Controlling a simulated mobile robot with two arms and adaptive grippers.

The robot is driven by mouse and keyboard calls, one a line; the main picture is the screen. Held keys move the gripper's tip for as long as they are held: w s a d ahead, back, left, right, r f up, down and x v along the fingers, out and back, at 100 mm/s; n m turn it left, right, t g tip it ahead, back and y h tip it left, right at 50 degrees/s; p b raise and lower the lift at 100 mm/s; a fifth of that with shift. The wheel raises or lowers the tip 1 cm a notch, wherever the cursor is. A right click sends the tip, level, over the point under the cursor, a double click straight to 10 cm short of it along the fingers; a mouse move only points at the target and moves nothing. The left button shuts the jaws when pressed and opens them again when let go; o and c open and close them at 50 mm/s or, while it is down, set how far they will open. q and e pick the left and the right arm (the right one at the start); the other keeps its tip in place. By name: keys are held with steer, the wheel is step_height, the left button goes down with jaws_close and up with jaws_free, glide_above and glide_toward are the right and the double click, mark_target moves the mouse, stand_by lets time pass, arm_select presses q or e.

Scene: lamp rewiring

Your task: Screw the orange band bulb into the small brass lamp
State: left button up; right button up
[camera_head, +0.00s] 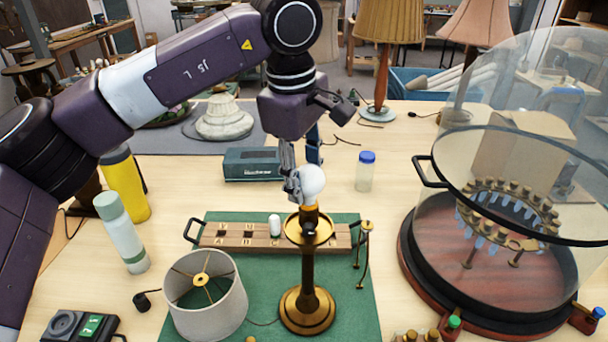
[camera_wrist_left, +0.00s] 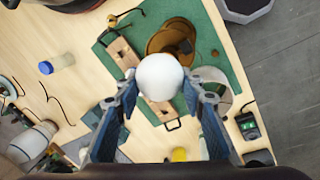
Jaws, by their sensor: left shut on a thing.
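The small brass lamp (camera_head: 308,262) stands upright on the green mat, with a round dish below its socket. My left gripper (camera_head: 299,184) is shut on a white round bulb (camera_head: 313,180) directly above the lamp's socket. The bulb's lower end is at or just above the socket; I cannot tell whether it is seated. My right gripper is not in view.
A wooden rack (camera_head: 265,238) holding another white bulb (camera_head: 274,224) lies behind the lamp. A lampshade (camera_head: 205,300) stands at left on the green mat (camera_head: 350,310). A large glass dome (camera_head: 520,150) over a wooden base is at right. Bottles (camera_head: 125,185) stand at left.

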arm_select(q)
steer(key=shift+r+m+p, duration=0.1)
steer(key=shift+m+p, duration=0.5)
steer(key=shift+m, duration=0.3)
steer(key=shift+w+m, duration=0.1)
steer(key=shift+m, duration=0.2)
steer(key=shift+d+m+h+p, duration=0.1)
steer(key=shift+m+h+p, duration=0.25)
steer(key=shift+m, duration=0.25)
steer(key=shift+w+m+g, duration=0.1)
steer(key=shift+m+g, duration=0.3)
steer(key=shift+m, duration=0.4)
steer(key=o, duration=1.2)
steer(key=shift+o, duration=0.2)
